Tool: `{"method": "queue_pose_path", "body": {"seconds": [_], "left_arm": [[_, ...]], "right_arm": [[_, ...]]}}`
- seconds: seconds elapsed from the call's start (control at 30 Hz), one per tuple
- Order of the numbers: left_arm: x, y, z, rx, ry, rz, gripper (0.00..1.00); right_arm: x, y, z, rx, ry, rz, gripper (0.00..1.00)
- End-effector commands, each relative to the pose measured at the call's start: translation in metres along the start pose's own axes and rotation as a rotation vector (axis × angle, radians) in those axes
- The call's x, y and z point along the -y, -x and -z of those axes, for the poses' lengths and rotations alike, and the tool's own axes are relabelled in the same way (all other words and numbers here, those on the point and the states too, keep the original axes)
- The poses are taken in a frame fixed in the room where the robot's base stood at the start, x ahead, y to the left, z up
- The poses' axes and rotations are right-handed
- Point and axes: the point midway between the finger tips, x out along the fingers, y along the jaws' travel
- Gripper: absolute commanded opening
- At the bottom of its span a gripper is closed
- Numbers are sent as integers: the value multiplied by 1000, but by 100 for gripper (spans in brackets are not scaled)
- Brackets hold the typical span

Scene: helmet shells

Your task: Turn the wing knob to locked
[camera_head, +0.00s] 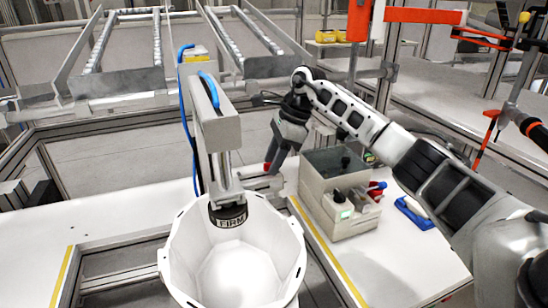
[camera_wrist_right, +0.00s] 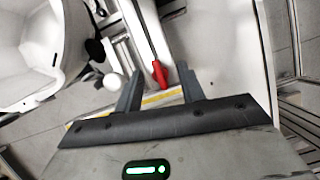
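My right gripper (camera_head: 272,165) points down behind the press column, left of the grey control box (camera_head: 345,228). In the right wrist view its two fingers (camera_wrist_right: 159,88) are apart. A red-ended lever or knob (camera_wrist_right: 160,73) on a thin dark rod shows between and beyond the fingertips; I cannot tell whether they touch it. In the head view a bit of red (camera_head: 267,167) shows beside the fingertips. I cannot tell for sure which part is the wing knob or how it is turned. My left gripper is not in view.
A white helmet shell (camera_head: 180,262) sits under the press head (camera_head: 229,214). The control box has dark knobs and a red part (camera_head: 376,189). A blue object (camera_head: 416,213) lies on the white table (camera_head: 375,265) to its right. A blue hose (camera_head: 185,110) runs along the press.

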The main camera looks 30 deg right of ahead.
Motion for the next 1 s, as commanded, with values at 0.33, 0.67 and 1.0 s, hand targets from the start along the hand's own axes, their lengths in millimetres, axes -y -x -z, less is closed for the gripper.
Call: {"method": "queue_pose_path", "body": {"seconds": [0.33,0.67,1.0], "left_arm": [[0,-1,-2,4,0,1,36],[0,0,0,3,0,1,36],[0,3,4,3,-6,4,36]], "right_arm": [[0,0,0,0,0,-1,0],[-1,0,0,-1,-32,12,0],[-2,1,0,-2,-231,96,0]]}}
